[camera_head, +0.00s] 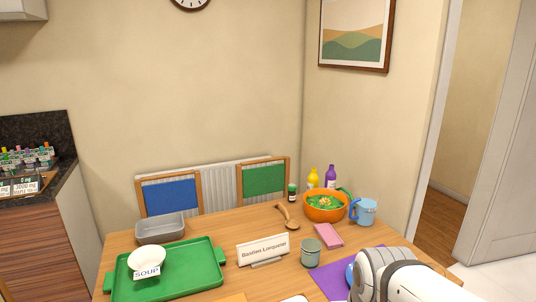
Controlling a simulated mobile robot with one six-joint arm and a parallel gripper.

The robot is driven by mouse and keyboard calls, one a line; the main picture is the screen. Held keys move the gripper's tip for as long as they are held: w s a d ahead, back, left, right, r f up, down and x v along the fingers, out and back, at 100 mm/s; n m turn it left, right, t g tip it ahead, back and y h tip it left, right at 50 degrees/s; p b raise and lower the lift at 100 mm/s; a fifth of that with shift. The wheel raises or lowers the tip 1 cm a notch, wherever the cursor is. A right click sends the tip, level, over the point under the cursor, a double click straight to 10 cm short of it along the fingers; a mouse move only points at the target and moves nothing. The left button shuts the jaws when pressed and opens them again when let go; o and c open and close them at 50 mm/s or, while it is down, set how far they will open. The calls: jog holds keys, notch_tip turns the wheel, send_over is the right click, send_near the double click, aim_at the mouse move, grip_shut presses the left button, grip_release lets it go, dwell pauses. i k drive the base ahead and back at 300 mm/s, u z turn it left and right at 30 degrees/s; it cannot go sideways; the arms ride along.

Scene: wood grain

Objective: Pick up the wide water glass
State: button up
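A short, wide grey-green tumbler (310,252), which looks like the wide water glass, stands upright on the wooden table (222,228), right of the name sign. Nothing touches it from above. My white arm (395,277) enters at the lower right, to the right of the tumbler and apart from it. The fingers of my gripper do not show.
A name sign (263,250) stands left of the tumbler; a pink block (328,236) lies behind it. A purple mat (332,281) is in front. An orange bowl (325,207), blue mug (364,211) and wooden spoon (288,217) are farther back. A green tray (205,263) with a soup bowl (147,260) is left.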

aim_at(310, 248)
jog(key=u, duration=2.35)
jog(key=k, duration=1.45)
jog(key=z, duration=1.5)
jog(key=i, duration=1.35)
jog(key=z, duration=0.05)
